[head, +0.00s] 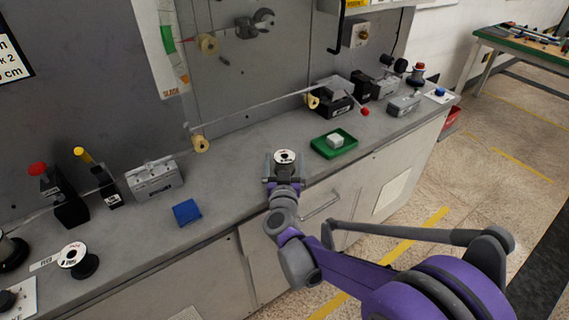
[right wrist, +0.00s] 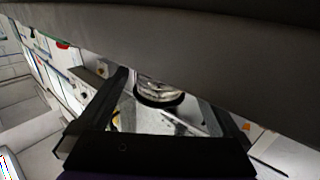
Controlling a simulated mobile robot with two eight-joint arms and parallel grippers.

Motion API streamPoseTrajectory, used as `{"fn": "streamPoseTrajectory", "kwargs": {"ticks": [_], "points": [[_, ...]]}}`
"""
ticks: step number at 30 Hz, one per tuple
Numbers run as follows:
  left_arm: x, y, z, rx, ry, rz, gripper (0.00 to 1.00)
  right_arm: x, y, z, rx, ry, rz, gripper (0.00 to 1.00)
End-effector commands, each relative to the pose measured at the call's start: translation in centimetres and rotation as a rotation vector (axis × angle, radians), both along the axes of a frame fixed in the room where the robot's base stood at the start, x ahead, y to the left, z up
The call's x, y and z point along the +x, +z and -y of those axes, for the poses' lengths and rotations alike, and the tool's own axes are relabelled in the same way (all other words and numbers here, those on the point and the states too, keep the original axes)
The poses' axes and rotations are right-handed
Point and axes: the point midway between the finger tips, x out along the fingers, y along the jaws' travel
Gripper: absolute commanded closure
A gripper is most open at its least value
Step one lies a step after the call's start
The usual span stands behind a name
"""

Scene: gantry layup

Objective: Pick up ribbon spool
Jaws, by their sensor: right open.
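A ribbon spool (head: 285,157) with a white top and dark core stands on the grey bench top near its front edge. My right gripper (head: 284,168) is open, with one finger on each side of this spool. In the right wrist view the spool (right wrist: 160,92) shows between the two spread fingers, with a shiny band and a dark lower rim. I cannot tell whether either finger touches it. My left gripper is not in view.
A green tray (head: 346,149) holding a white block (head: 335,141) sits right of the gripper. A blue block (head: 187,212) lies to the left on the bench (head: 235,185). Black and grey fixtures stand along the back. Bare bench lies between the blue block and the gripper.

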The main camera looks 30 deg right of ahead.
Motion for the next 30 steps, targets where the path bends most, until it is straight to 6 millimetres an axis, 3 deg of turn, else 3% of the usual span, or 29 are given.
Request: {"fn": "streamPoseTrajectory", "kwargs": {"ticks": [5, 6, 21, 30], "points": [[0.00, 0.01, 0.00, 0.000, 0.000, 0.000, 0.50, 0.04, 0.00, 0.01, 0.000, 0.001, 0.000, 0.00], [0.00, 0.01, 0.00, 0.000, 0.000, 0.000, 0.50, 0.03, 0.00, 0.01, 0.000, 0.001, 0.000, 0.04], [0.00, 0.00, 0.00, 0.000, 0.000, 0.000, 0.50, 0.01, -0.01, -0.01, 0.000, 0.001, 0.000, 0.94], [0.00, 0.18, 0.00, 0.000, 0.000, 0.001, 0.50, -0.01, 0.49, -0.01, 0.000, 0.001, 0.000, 0.96]]}}
